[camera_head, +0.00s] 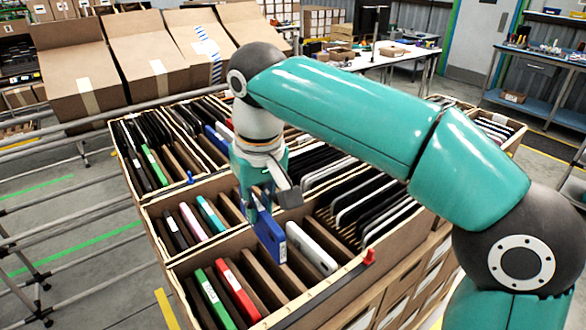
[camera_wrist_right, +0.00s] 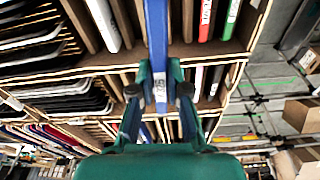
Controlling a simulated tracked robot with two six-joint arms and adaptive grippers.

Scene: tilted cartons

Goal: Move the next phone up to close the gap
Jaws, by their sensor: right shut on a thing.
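My right gripper (camera_head: 264,205) is shut on a blue phone (camera_head: 271,240), which it holds upright by its upper end over the front carton (camera_head: 180,268). The blue phone also shows between the fingers in the right wrist view (camera_wrist_right: 157,38). Its lower end is at the row, between brown dividers and a white phone (camera_head: 312,250); I cannot tell whether it touches the carton floor. A red phone (camera_head: 238,290) and a green phone (camera_head: 212,299) stand tilted to the left of it, with brown dividers between. My left gripper is not in view.
A carton row behind holds pink and teal phones (camera_head: 210,214). Black tablets (camera_head: 385,215) stand in slots to the right. A red clip (camera_head: 370,256) sits on the front carton's right rim. Large open cartons (camera_head: 150,55) lean at the back left.

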